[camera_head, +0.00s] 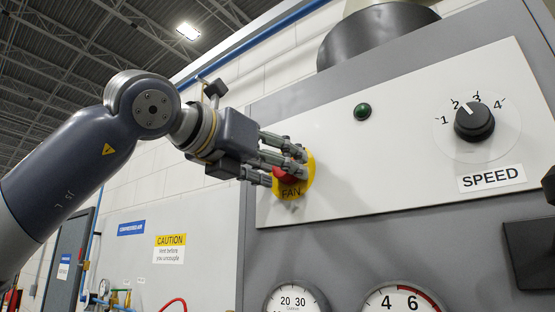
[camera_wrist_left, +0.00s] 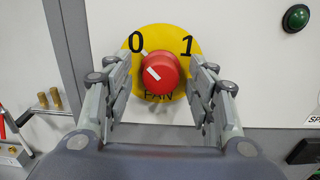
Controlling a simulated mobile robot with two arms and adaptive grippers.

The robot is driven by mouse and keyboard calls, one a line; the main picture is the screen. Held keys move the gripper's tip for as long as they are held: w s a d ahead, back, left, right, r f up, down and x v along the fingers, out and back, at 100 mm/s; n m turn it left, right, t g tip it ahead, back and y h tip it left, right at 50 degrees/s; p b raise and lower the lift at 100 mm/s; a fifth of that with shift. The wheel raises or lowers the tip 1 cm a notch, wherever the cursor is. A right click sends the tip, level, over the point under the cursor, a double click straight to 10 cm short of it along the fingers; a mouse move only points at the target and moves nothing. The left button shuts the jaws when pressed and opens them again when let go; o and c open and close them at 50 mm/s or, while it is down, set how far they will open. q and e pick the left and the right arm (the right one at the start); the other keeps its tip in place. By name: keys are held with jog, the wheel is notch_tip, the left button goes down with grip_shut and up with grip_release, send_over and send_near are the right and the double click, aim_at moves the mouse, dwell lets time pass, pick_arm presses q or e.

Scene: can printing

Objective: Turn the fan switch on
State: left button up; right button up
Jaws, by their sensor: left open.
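The fan switch is a red round knob (camera_wrist_left: 159,74) on a yellow disc (camera_wrist_left: 160,45) marked 0, 1 and FAN. Its white mark slants up and left, toward the 0. In the head view the knob (camera_head: 284,175) is partly hidden by the fingers, and its disc (camera_head: 308,178) sits at the left end of the white panel. My left gripper (camera_head: 287,168) is open in front of the switch. In the wrist view its fingers stand on either side of the knob, with a gap showing on each side. My right gripper is not in view.
The white panel (camera_head: 320,128) also carries a green round light (camera_head: 362,111) and a black speed knob (camera_head: 474,121) pointing near 2. Two round gauges (camera_head: 400,298) are below. A grey pipe (camera_head: 378,35) rises above the panel. A caution sign (camera_head: 170,248) hangs at lower left.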

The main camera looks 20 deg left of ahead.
pick_arm(q)
jog(key=shift+c, duration=0.2)
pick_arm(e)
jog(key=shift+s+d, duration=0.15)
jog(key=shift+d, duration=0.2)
pick_arm(q)
jog(key=c, duration=1)
jog(key=shift+c, duration=0.2)
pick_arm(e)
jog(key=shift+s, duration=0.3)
pick_arm(q)
jog(key=shift+m, duration=0.4)
jog(key=m+p, duration=0.4)
jog(key=m, duration=1.3)
jog(key=shift+p, duration=0.4)
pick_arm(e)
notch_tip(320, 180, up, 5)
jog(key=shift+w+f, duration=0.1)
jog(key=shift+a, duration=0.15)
